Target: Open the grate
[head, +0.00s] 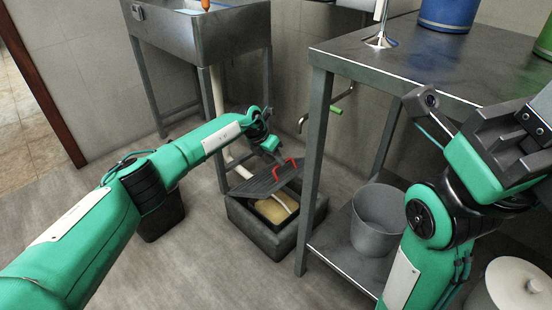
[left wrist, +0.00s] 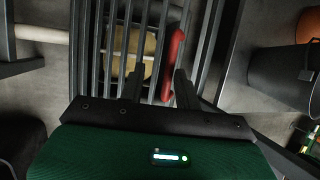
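The grate (head: 258,184) is a dark slatted panel over a grey floor box (head: 258,232). It is tilted up, and the box's inside shows beneath it at the right. A red handle (head: 285,170) sits on the grate. In the left wrist view the red handle (left wrist: 172,65) stands between the spread fingers of my left gripper (left wrist: 158,88), closer to the right finger. The slats of the grate (left wrist: 195,62) run behind it. My left gripper's fingertips are small and partly hidden in the head view. My right arm is at the right, its fingers not clear.
A yellowish thing (head: 271,208) and a pale pipe lie inside the box. A steel table (head: 430,70) stands at right, with a grey bucket (head: 378,222) on its lower shelf. A steel sink (head: 200,35) is behind. A dark bin (head: 160,218) stands left; floor in front is clear.

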